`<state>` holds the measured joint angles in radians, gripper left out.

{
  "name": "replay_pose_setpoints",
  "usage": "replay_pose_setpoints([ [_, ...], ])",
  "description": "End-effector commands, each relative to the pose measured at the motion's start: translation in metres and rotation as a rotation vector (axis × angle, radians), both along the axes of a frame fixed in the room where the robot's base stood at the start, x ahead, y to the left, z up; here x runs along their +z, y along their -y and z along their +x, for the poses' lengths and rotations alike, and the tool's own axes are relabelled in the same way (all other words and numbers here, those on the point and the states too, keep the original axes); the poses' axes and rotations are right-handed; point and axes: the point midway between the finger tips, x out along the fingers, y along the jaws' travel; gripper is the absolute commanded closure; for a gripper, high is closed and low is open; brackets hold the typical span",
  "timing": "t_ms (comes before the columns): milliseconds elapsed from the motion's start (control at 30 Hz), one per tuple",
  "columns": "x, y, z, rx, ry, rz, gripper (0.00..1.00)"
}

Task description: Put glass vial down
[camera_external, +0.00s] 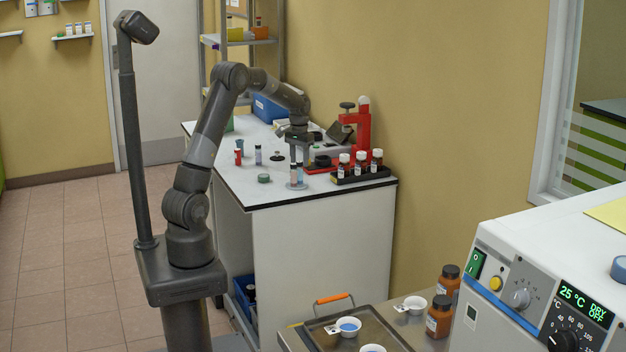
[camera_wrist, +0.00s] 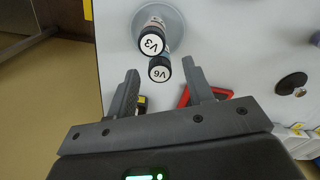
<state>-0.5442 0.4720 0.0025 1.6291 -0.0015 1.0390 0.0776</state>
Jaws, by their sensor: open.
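Two glass vials with black caps stand upright side by side at a round grey disc (camera_wrist: 172,18). In the wrist view, vial V3 (camera_wrist: 150,42) is farther from me, and vial V6 (camera_wrist: 160,68) is nearer. My gripper (camera_wrist: 160,70) is open, with V6 between its fingertips and a gap showing on each side. In the external view the gripper (camera_external: 299,150) points down over the bench, right above the pair of vials (camera_external: 296,173). The disc (camera_external: 297,186) is near the bench's front edge. The vials' lower parts are mostly hidden in the wrist view.
A black rack (camera_external: 362,175) with several brown bottles stands to the right, near a red stand (camera_external: 362,128). Another vial (camera_external: 258,155), a red container (camera_external: 238,157) and a green puck (camera_external: 264,178) are to the left. The white bench top (camera_external: 240,190) has free room at front left.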

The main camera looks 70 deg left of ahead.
Motion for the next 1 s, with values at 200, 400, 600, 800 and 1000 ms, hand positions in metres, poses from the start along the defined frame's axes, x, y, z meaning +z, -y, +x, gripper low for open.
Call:
replay_pose_setpoints([
  [200, 0.042, 0.000, 0.000, -0.001, 0.002, 0.001, 0.53],
  [400, 0.059, 0.000, 0.000, -0.001, -0.001, 0.000, 0.53],
  [600, 0.061, 0.001, 0.000, -0.001, -0.001, 0.000, 0.53],
  [800, 0.082, 0.028, -0.007, -0.032, 0.029, 0.016, 0.53],
  [1000, 0.125, 0.097, -0.036, -0.109, 0.102, 0.049, 0.53],
])
